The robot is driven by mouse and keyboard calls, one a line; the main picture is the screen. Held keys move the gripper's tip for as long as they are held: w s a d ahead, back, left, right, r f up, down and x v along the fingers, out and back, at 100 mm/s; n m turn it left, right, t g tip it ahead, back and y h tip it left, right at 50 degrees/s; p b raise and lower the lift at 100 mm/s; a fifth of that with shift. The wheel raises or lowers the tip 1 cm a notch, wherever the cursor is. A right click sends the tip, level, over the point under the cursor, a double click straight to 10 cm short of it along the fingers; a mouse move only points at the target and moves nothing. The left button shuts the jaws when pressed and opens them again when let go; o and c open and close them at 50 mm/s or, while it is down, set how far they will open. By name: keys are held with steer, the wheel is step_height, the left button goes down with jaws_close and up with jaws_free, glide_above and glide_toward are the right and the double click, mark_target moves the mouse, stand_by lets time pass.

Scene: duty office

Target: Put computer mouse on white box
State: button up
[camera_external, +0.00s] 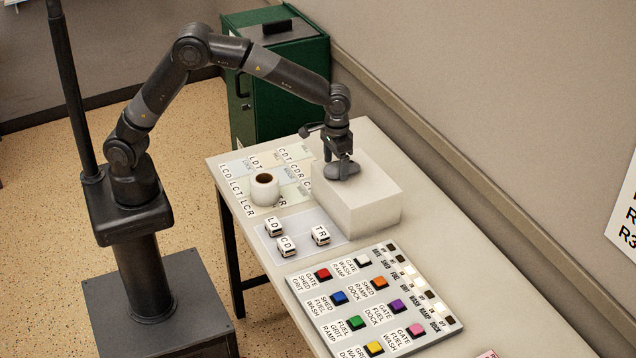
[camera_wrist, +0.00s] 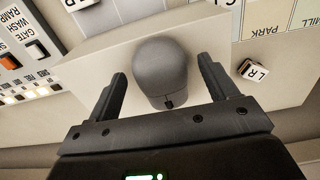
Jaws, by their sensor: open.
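The grey computer mouse (camera_external: 341,169) rests on top of the white box (camera_external: 362,208), near the box's far end in the external view. In the wrist view the mouse (camera_wrist: 160,72) lies on the box's pale top (camera_wrist: 275,85), between my two fingers. My gripper (camera_external: 338,160) points down right over the mouse. In the wrist view my gripper (camera_wrist: 165,82) is open, with a visible gap between each finger and the mouse. The mouse's underside is hidden.
A white mug (camera_external: 265,189) with dark contents stands left of the box on labelled cards. Several lettered cubes (camera_external: 320,236) lie on a pale mat in front of it. A panel of coloured buttons (camera_external: 375,305) fills the near table. A green cabinet (camera_external: 275,85) stands behind.

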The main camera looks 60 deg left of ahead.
mark_target(336, 164)
step_height(336, 164, up, 11)
steer(key=s+a+r+t, duration=0.1)
steer(key=s+a+r, duration=0.15)
steer(key=a, duration=0.25)
steer(key=s+a+r, duration=0.1)
steer(key=a+r, duration=0.3)
steer(key=a, duration=0.1)
steer(key=s+a+r+t+h, duration=0.1)
steer(key=s+a+r+t, duration=0.15)
steer(key=s+a, duration=0.65)
steer(key=s+a+f+t, duration=0.1)
steer(key=s+a+f, duration=0.1)
steer(key=s+a, duration=0.4)
steer(key=s+a+f+t+y, duration=0.1)
steer(key=s+a+f, duration=0.1)
steer(key=s+a, duration=0.4)
steer(key=s, duration=0.5)
steer(key=shift+s+f, duration=0.25)
